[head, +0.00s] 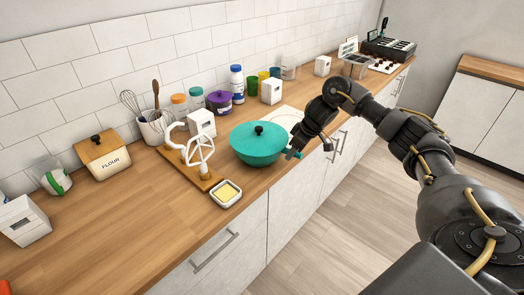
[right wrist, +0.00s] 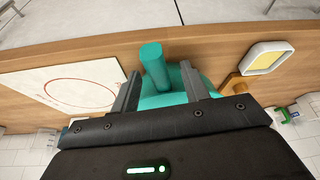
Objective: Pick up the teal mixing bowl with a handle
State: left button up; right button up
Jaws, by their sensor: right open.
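The teal mixing bowl (head: 250,153) stands on the wooden counter with a teal lid and dark knob on top. Its short teal handle (head: 293,154) points right, toward the counter's front edge. My right gripper (head: 302,149) is at the handle. In the right wrist view the open fingers of my right gripper (right wrist: 160,78) stand on either side of the handle (right wrist: 154,66), with gaps showing. Part of the bowl (right wrist: 172,99) shows behind the fingers; the gripper body hides the rest. My left gripper is in no view.
A white wire rack (head: 200,150) on a wooden base and a small yellow-filled dish (head: 226,194) stand left of the bowl. A white board (head: 284,120) with a red ring lies behind the gripper. Jars, cups and boxes line the wall. The counter's left front is clear.

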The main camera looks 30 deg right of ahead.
jog(key=shift+x, duration=1.2)
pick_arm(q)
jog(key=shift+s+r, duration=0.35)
pick_arm(e)
jog(key=shift+r, duration=0.1)
jog(key=shift+w, duration=0.1)
grip_shut()
jog(key=shift+w, duration=0.1)
jog(key=shift+r, duration=0.1)
